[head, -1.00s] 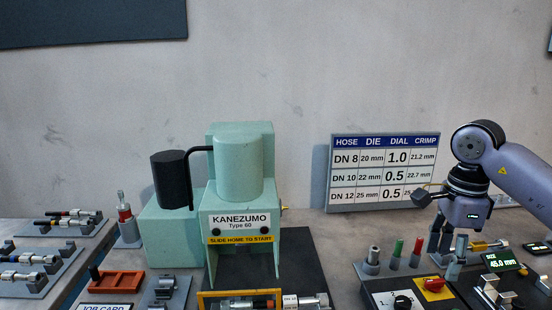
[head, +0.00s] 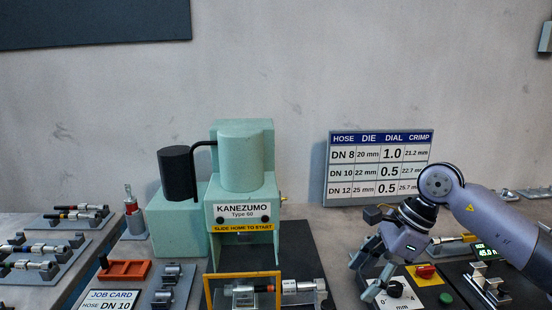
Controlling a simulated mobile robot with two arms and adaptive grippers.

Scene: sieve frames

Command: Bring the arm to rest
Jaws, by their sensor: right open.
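My right arm comes in from the right edge. Its gripper (head: 370,262) is tilted, with its fingers pointing down and to the left over the dial panel (head: 424,290). The gripper is open, and I see nothing held between its fingers. It is right of the green Kanezumo press (head: 241,160) and apart from it. The gripper and wrist hide part of the panel area behind them. My left gripper is out of view.
Below the press is a yellow frame (head: 207,291) with hose parts behind it. A hose chart (head: 378,139) stands behind the gripper. An orange tray (head: 124,272) and a job card (head: 110,299) lie left. A red knob (head: 426,271) is close to the wrist.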

